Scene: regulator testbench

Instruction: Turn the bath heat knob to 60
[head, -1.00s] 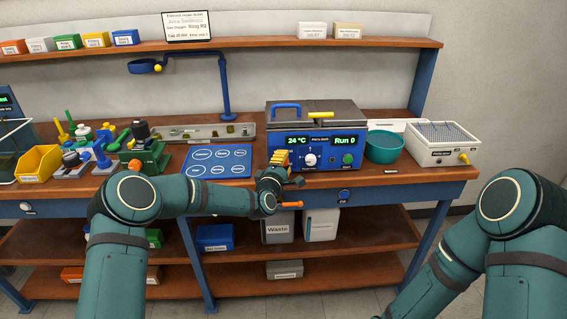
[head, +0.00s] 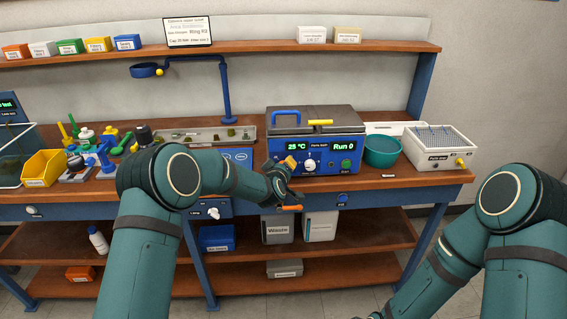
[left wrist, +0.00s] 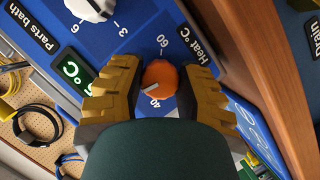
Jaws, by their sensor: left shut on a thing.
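The bath heat knob (left wrist: 160,77) is orange with a white pointer line, on the blue front panel of the parts bath (head: 315,135). In the left wrist view its pointer aims to the lower left, toward the 40 side of the scale; the 60 mark (left wrist: 163,41) is above the knob. My left gripper (left wrist: 161,88) has its yellow fingers on either side of the knob and is shut on it. It also shows in the head view (head: 289,163), where it hides the knob. The bath display (head: 298,146) reads 25 °C. My right gripper is out of view.
A white dial (head: 310,164) and a green button (head: 346,164) are right of the gripper on the same panel. A teal bowl (head: 383,150) and a white box with rods (head: 438,146) stand further right. The bench edge is just below the panel.

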